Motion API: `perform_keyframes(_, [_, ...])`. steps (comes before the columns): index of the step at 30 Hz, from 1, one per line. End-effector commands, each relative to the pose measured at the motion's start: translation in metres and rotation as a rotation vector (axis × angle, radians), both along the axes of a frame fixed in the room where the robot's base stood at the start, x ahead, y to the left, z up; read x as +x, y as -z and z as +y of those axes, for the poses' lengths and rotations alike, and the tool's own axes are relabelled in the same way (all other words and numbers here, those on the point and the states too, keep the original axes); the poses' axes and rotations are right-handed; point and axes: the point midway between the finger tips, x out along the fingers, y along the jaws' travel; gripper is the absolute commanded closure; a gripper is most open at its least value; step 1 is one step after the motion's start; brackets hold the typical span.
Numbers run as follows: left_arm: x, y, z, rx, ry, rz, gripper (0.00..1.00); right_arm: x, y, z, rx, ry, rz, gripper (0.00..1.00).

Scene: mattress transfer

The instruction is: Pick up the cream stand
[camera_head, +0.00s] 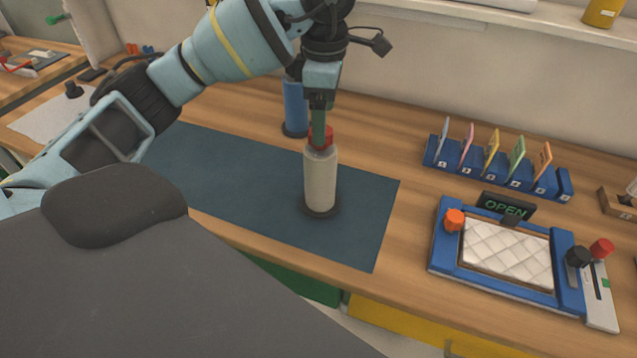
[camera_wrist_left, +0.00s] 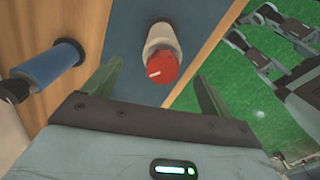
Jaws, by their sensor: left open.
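The cream stand (camera_head: 320,183) is an upright pale cylinder on a round black base, standing on the dark blue mat (camera_head: 370,225). A red piece with a white mark (camera_wrist_left: 163,67) is on its top. My left gripper (camera_head: 320,122) points down over the stand, its fingers at about the height of the red top in the head view. In the left wrist view the open left gripper (camera_wrist_left: 157,92) has the red top showing between its spread fingers. I cannot tell whether either finger touches it. My right gripper is not in view.
A blue stand (camera_head: 294,108) on a black base is behind the cream one, partly hidden by my arm. To the right are a blue rack of coloured cards (camera_head: 495,172) and a blue-framed fixture (camera_head: 445,255) holding a white quilted pad (camera_head: 508,250). The mat's right part is clear.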

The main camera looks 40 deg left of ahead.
Motion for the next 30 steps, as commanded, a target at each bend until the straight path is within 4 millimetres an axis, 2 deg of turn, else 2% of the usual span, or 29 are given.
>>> perform_keyframes(7, [-0.001, 0.025, 0.0, 0.0, 0.001, 0.005, 0.16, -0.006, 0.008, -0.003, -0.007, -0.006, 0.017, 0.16])
perform_keyframes(14, [-0.001, 0.03, 0.0, -0.001, 0.001, 0.002, 0.16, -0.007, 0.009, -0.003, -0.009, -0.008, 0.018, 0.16])
perform_keyframes(24, [-0.007, 0.069, 0.004, 0.0, 0.001, 0.002, 0.16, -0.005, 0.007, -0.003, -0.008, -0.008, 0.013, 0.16])
perform_keyframes(30, [-0.006, 0.078, 0.003, -0.001, 0.002, 0.0, 0.16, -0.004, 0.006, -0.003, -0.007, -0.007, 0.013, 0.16])
